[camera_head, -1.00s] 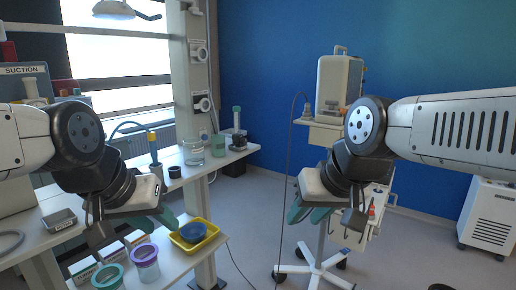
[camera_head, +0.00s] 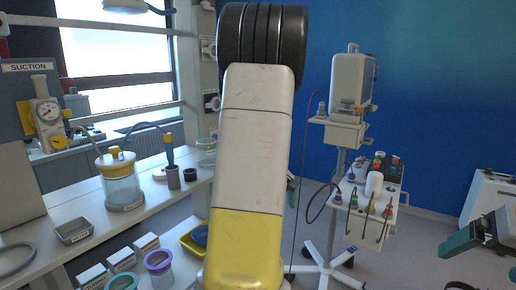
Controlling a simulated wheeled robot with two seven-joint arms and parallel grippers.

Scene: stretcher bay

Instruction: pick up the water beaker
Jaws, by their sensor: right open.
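A clear glass beaker (camera_head: 206,153), which looks like the water beaker, stands on the far end of the counter at the left. Its right side is hidden behind my raised white and yellow arm link, which fills the middle of the view. My right gripper (camera_head: 478,238) is at the lower right edge, open and empty, partly cut off and far from the beaker. A small teal sliver (camera_head: 291,190) beside the arm link may be a fingertip of my left gripper. The rest of that gripper is hidden, so its jaws cannot be judged.
Below are purple-rimmed (camera_head: 158,263) and teal-rimmed (camera_head: 121,281) tubs and a yellow tray (camera_head: 189,242). A wheeled equipment stand (camera_head: 338,160) is right of centre.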

